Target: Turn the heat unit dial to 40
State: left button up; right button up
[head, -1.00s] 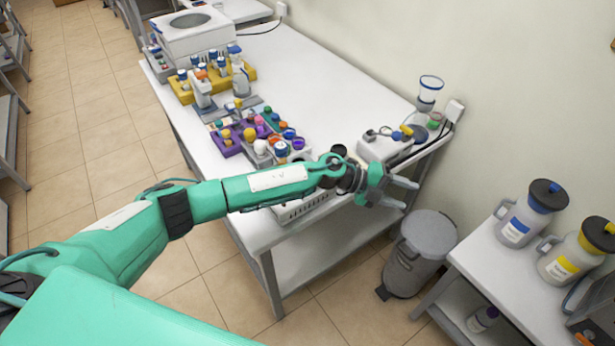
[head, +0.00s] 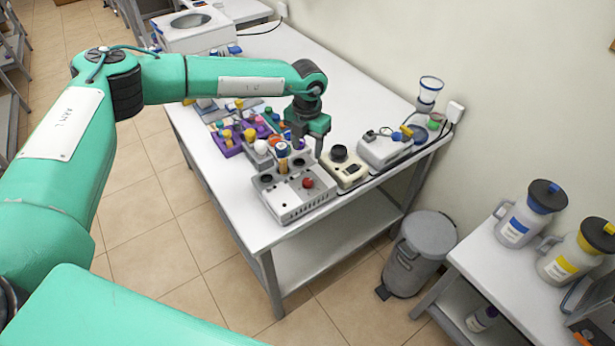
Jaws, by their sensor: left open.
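A grey heat unit (head: 292,205) with dark round wells sits near the table's front corner. A red knob (head: 308,183), which looks like its dial, is on top. The numbers on it are too small to read. My left gripper (head: 308,147) points down with its fingers apart, empty, above and behind the red knob and not touching it. My right gripper is not in view.
A beige device (head: 345,172) with a black knob stands just right of the heat unit. A white instrument (head: 384,150) is behind it. Purple racks (head: 228,148) with capped bottles are on the left. A grey bin (head: 420,255) stands on the floor.

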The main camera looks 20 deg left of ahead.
aim_at(308, 181)
pick_arm(q)
notch_tip(308, 181, down, 12)
jog(key=p, duration=0.4)
jog(key=shift+d, duration=0.1)
jog(key=shift+f+p, duration=0.3)
jog(key=shift+f, duration=0.2)
jog(key=c, duration=1)
